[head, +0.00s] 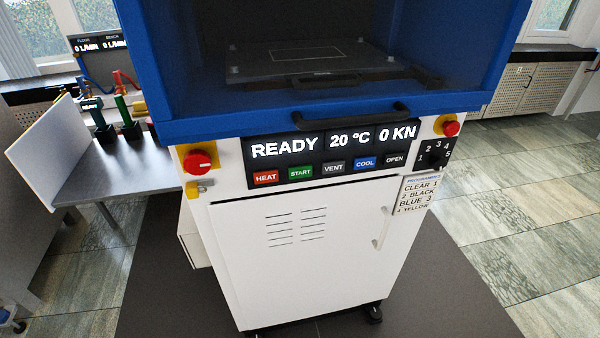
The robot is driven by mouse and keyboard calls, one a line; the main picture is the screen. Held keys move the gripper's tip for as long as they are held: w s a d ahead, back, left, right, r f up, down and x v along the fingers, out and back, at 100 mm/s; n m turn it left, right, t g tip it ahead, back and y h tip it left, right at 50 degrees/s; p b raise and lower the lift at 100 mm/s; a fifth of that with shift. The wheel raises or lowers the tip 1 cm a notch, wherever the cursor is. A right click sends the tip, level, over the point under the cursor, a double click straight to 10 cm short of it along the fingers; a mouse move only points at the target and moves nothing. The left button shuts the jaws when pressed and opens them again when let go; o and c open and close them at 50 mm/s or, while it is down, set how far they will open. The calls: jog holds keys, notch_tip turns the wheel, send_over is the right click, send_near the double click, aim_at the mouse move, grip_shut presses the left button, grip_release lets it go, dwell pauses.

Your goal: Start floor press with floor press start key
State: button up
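The floor press (300,260) stands upright in front of me, with a white cabinet below and a blue hood (200,122) above. Its display (330,140) reads READY, 20 °C and 0 KN. Under the display is a row of keys. The green START key (300,173) is second from the left, between the red HEAT key (265,177) and the grey VENT key (333,168). The blue COOL key (365,163) and the dark OPEN key (395,159) are to the right. My gripper is not in view.
Red knobs on yellow bases sit at the panel's left (200,161) and right (451,128). A black handle (355,117) juts out above the display. A numbered dial (433,154) and programme card (413,196) are at right. A grey bench (130,165) stands at left. Tiled floor at right is clear.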

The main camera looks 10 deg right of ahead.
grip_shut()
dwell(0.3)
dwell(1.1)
